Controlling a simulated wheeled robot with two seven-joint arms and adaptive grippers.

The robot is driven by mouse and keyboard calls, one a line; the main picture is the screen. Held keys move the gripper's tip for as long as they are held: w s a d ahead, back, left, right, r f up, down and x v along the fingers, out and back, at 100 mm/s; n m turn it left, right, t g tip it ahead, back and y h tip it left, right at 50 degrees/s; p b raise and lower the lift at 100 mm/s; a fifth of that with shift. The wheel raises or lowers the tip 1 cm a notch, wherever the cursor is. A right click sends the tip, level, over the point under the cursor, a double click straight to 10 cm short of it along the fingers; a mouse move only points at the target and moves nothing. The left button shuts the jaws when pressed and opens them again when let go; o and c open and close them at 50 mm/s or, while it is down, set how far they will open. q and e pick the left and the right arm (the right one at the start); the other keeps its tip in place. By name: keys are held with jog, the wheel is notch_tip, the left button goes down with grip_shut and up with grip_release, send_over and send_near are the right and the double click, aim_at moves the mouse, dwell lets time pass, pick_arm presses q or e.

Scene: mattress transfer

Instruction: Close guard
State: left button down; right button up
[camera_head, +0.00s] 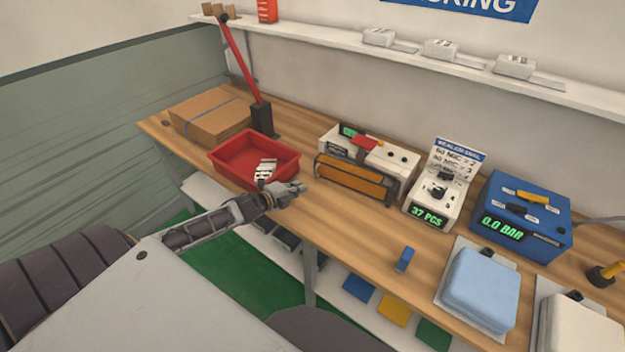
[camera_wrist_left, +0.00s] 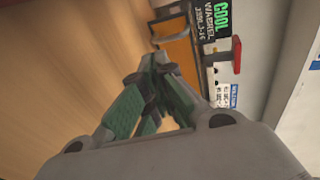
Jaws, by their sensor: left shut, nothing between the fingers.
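The sealing machine (camera_head: 385,150) is a white box with a green display and a red handle, at the back middle of the bench. Its orange guard panel (camera_head: 352,180) in a dark frame is at the front of the machine, low near the bench top. My left gripper (camera_head: 300,187) is shut and empty, just left of the guard and apart from it in the head view. In the left wrist view the gripper's green-padded fingers (camera_wrist_left: 153,62) meet at the tips, with the orange guard (camera_wrist_left: 178,52) beyond them. My right gripper is not in view.
A red tray (camera_head: 225,168) with small white items lies behind my left gripper. A cardboard box (camera_head: 208,115) and a red lever (camera_head: 240,60) are at the far left. The front bench middle is mostly clear.

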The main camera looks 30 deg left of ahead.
pick_arm(q)
jog(key=shift+x, duration=2.15)
jog(key=shift+w+d, duration=0.15)
jog(key=shift+w, duration=0.8)
jog(key=shift+w+d, duration=0.15)
jog(key=shift+w, duration=0.8)
